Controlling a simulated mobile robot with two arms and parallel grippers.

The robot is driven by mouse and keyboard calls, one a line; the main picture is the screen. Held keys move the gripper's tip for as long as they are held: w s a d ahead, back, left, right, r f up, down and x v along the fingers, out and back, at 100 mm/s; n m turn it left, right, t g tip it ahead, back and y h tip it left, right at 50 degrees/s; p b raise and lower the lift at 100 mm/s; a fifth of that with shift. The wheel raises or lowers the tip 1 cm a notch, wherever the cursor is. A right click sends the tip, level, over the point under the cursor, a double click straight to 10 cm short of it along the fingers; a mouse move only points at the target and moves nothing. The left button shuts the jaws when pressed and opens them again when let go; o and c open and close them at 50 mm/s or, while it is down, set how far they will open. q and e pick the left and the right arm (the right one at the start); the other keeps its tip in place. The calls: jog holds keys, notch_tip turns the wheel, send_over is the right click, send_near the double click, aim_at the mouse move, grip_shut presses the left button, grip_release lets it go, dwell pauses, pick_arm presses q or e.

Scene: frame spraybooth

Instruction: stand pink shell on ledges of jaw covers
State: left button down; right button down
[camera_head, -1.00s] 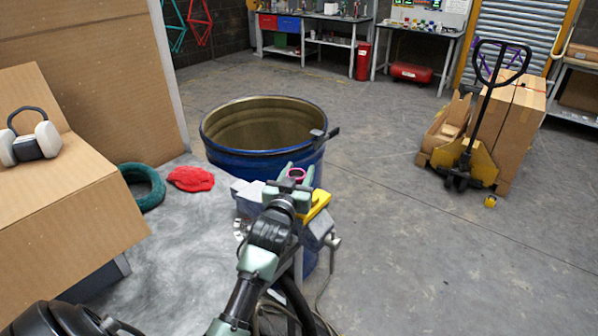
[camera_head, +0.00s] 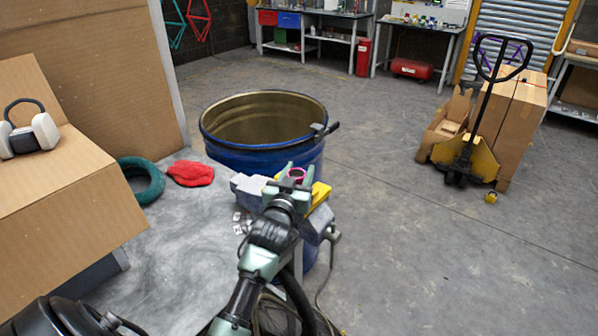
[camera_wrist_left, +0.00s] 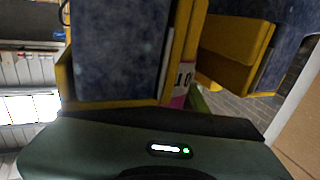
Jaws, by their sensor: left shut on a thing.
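My left gripper (camera_head: 290,175) is shut on the pink shell (camera_head: 297,173), which shows as a small pink ring between its green fingers. It is over the grey-blue bench vise, beside the yellow jaw cover (camera_head: 320,196). In the left wrist view, yellow jaw covers (camera_wrist_left: 236,67) line the blue vise jaws (camera_wrist_left: 115,45). A pink edge of the shell (camera_wrist_left: 179,102) and a white face marked 10 show near the gap between the covers. I cannot tell whether the shell touches the ledges. My right gripper is not in view.
A blue open drum (camera_head: 262,160) stands just behind the vise. A red cloth (camera_head: 190,173) and a green ring (camera_head: 142,180) lie at left by a cardboard box (camera_head: 70,200) bearing ear defenders (camera_head: 28,132). A pallet truck (camera_head: 470,160) stands right.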

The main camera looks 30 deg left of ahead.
pick_arm(q)
jog(key=c, duration=0.7)
grip_release()
jog(key=shift+s+d+f, duration=0.1)
jog(key=shift+s, duration=0.2)
jog(key=b+v, duration=0.1)
jog(key=v, duration=0.6)
jog(key=shift+b, duration=0.4)
